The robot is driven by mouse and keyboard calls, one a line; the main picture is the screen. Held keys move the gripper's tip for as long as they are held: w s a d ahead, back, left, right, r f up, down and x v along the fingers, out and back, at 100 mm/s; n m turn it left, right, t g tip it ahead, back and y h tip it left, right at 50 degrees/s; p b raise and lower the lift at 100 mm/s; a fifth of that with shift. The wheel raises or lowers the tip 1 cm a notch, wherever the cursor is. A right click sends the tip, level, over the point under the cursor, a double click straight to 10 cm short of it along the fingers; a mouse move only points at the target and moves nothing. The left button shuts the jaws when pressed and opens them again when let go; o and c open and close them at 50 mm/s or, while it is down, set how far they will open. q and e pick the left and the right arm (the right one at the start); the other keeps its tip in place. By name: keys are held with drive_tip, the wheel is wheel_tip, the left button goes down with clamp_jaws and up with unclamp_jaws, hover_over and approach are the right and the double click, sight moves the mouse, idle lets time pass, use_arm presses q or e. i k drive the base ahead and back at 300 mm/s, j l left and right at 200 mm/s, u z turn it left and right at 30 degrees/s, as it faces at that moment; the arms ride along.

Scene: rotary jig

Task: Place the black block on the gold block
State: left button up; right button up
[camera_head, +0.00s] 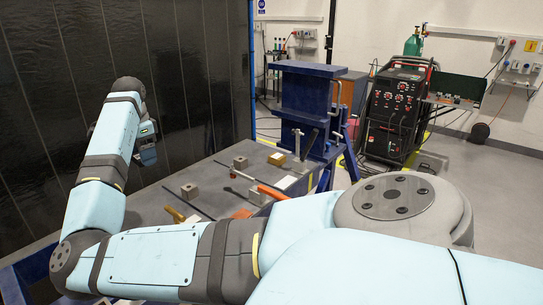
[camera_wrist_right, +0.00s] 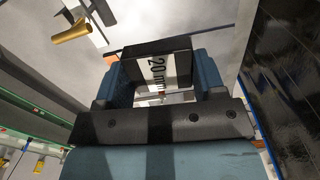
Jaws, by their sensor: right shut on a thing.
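My right gripper (camera_head: 147,152) is at the left of the head view, raised near the dark wall panel and well away from the gold block. In the right wrist view, its blue fingers (camera_wrist_right: 163,78) are shut on a black block (camera_wrist_right: 140,49) with a white "20 mm" label. In the head view I cannot make out the held block clearly. The gold block (camera_head: 277,158) sits on the far right part of the grey table, with nothing on top of it. My left gripper is not in view.
The grey table (camera_head: 215,178) bears grey blocks (camera_head: 240,162) (camera_head: 189,191), an orange-handled tool (camera_head: 271,192), thin rods and a brass-coloured piece (camera_head: 175,213). A blue steel fixture (camera_head: 305,90) stands behind the gold block. A dark panel (camera_head: 190,70) rises along the left.

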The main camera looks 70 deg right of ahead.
sight(277, 156)
drive_tip(key=k+l+z, duration=0.2)
drive_tip(key=l, duration=0.65)
drive_tip(key=l+z, duration=0.15)
drive_tip(key=l, duration=0.7)
